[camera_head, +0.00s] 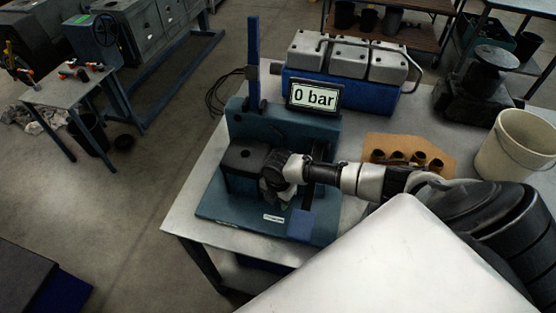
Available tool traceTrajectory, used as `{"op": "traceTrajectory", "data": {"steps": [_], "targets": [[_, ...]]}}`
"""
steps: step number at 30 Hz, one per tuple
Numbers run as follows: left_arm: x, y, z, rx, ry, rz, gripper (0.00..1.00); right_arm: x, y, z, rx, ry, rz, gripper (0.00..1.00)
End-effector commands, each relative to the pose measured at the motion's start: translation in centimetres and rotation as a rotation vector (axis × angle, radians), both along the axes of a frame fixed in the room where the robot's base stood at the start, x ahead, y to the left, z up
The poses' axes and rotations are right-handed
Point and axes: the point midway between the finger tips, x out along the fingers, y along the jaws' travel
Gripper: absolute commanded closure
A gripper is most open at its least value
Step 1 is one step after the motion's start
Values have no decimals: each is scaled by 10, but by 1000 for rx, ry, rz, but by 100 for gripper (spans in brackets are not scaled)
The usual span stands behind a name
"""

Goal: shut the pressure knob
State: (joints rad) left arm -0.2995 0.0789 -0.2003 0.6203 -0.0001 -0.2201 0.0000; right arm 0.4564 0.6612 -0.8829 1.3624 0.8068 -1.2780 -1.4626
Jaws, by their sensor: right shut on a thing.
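A blue-green test stand (255,122) stands on the grey table, with a tall blue lever (253,60) upright at its back left. Its display (314,96) reads "0 bar". A dark block (245,158) sits at the left of the stand. My right gripper (272,190) is at the front of the stand, beside this block. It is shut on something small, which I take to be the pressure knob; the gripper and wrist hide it. My left gripper is not in view.
A blue engine part with grey covers (345,62) stands behind the stand. Several dark cylinders lie on brown cardboard (408,147) to the right, near a cream bucket (517,143). The table's left edge is clear.

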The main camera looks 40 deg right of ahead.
Motion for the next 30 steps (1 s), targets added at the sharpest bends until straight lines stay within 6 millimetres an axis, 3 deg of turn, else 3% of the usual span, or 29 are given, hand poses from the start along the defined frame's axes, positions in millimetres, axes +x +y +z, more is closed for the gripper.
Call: {"op": "traceTrajectory", "data": {"steps": [16, 17, 21, 30], "targets": [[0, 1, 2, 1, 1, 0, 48, 2, -1, 1, -1, -5, -31, 79], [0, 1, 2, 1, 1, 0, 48, 2, -1, 1, -1, -5, -31, 51], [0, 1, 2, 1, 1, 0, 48, 1, -1, 1, -1, -4, -30, 31], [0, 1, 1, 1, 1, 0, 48, 1, 0, 2, 0, -2, -29, 31]]}}
